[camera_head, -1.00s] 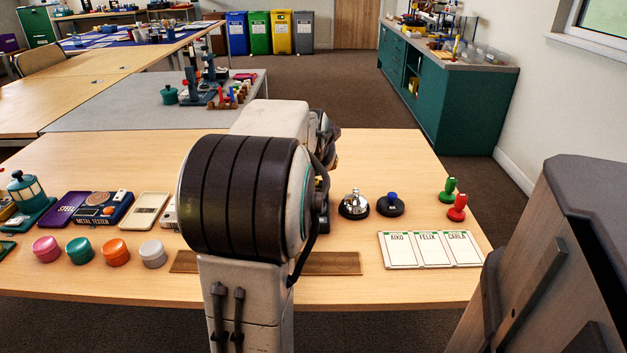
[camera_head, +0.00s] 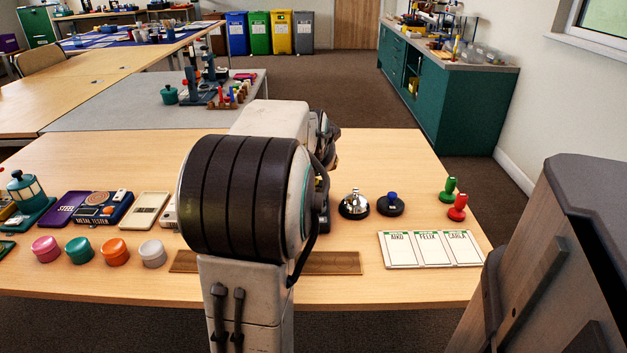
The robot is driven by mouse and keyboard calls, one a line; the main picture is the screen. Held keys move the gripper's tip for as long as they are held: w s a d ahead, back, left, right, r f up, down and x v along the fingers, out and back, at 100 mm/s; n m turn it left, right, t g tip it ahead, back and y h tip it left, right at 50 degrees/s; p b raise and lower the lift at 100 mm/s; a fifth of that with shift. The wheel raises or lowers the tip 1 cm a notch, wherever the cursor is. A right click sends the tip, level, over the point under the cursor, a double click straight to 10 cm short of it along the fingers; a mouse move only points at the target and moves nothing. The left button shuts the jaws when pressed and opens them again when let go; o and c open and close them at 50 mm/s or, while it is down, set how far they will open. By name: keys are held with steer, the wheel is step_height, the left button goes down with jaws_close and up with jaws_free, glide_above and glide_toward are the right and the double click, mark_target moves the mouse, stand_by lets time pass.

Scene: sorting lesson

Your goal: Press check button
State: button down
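A black round base with a blue button (camera_head: 391,203) on top stands on the table, right of my arm; it may be the check button, but no label on it is readable. My arm fills the middle of the view and hides part of the table. My gripper's fingertips are hidden behind the arm, so I cannot see whether it is open or shut, or how near it is to the button.
A card sheet (camera_head: 429,249) with names lies at the front right. Green (camera_head: 449,189) and red (camera_head: 457,207) stamps stand behind it. Several coloured round pots, a metal tester (camera_head: 101,209) and a lantern-like thing (camera_head: 29,195) are at left. The table's back right is clear.

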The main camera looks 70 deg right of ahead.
steer(key=shift+f, duration=0.4)
steer(key=shift+f+b, duration=0.5)
steer(key=shift+b, duration=0.2)
stand_by(0.6)
steer(key=shift+r, duration=0.2)
steer(key=shift+r+p, duration=0.75)
steer(key=shift+r, duration=0.1)
steer(key=shift+r+p, duration=2.1)
steer(key=shift+r, duration=0.35)
